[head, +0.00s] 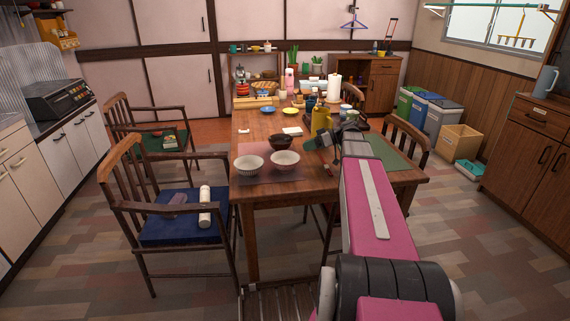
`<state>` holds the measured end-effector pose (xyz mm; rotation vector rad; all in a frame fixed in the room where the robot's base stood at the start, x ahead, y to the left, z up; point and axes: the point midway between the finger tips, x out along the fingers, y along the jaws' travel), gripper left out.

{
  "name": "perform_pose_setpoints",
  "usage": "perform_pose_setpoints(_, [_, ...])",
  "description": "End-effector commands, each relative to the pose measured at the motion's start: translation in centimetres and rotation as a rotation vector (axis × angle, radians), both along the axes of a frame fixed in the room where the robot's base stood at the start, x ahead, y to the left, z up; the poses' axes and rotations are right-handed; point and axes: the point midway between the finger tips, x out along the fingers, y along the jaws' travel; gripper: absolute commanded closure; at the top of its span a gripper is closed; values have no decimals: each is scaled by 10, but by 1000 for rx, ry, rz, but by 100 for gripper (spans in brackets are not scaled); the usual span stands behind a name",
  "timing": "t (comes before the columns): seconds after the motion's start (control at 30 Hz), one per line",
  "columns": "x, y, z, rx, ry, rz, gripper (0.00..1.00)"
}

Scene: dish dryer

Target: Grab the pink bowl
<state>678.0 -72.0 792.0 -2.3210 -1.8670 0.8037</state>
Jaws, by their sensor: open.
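A pale bowl with pinkish-red stripes (285,161) sits upright on a pink placemat (262,175) near the front edge of the wooden table. It looks like the pink bowl. A pale bowl with dark stripes (249,164) stands just to its left, and a dark brown bowl (280,142) stands right behind it. My gripper (319,156) is open and empty, a little to the right of the pink-striped bowl and apart from it. My wrist hides part of the table there.
A yellow bottle (321,118), a paper towel roll (334,88) and several other items crowd the table behind my gripper. A green placemat (388,153) lies at right. A chair with a blue cushion (180,228) stands at left.

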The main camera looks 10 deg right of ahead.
Motion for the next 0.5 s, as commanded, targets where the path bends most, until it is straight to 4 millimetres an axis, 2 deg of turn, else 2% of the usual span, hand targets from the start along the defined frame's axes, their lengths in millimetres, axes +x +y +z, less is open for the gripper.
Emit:
perform_pose_setpoints(0.1, [2, 17, -6, 0, 0, 1, 50])
perform_pose_setpoints(0.33, [5, 30, -10, 0, 0, 0, 50])
perform_pose_setpoints(0.5, [9, 52, -14, 1, 1, 2, 50])
